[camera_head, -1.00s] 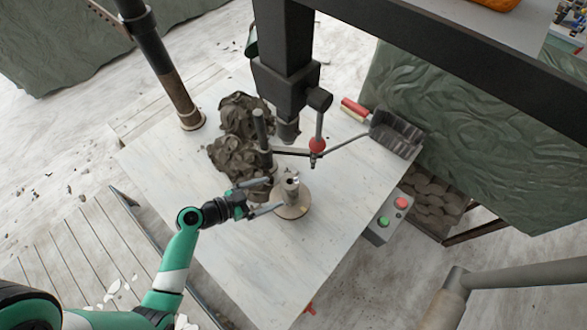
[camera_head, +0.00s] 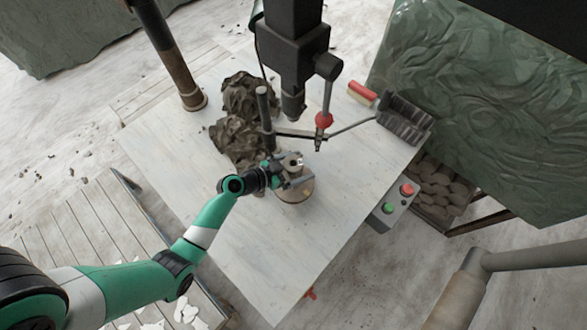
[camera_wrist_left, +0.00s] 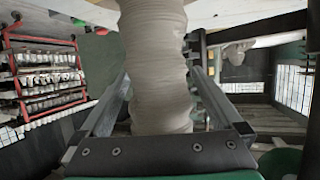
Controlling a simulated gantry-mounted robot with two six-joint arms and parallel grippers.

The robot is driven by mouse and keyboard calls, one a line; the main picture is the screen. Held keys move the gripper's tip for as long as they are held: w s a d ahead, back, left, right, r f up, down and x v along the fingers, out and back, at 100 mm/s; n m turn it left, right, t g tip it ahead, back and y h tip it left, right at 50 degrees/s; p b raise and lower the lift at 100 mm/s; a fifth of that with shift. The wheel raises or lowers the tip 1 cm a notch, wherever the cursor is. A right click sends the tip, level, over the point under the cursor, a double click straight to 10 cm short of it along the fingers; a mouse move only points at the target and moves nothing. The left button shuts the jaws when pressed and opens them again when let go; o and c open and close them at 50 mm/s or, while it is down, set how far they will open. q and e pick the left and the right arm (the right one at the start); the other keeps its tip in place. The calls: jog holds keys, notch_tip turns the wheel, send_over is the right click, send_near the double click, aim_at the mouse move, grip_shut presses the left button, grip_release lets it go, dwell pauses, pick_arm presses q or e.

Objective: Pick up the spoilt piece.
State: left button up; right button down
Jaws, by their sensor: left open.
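The piece, a pale grey ribbed clay cylinder (camera_head: 293,160), stands on a round disc (camera_head: 294,196) on the white table. In the left wrist view the piece (camera_wrist_left: 155,65) fills the middle, between the two finger bars. My left gripper (camera_head: 296,174) is open, with its fingers one on each side of the piece. In the wrist view the fingers lie very close to its sides; I cannot tell whether they touch it. The gripper partly hides the piece and disc in the head view. My right gripper is not in view.
A dark machine head (camera_head: 297,45) hangs above, with a red-knobbed lever (camera_head: 324,119) close behind the piece. Dark clay heaps (camera_head: 237,140) lie back left. A button box (camera_head: 395,205) is at the right edge. The front of the table is clear.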

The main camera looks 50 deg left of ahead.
pick_arm(q)
jog(key=shift+w+d+f, duration=0.1)
jog(key=shift+w+f, duration=0.1)
jog(key=shift+w, duration=0.15)
jog(key=shift+r, duration=0.1)
grip_shut()
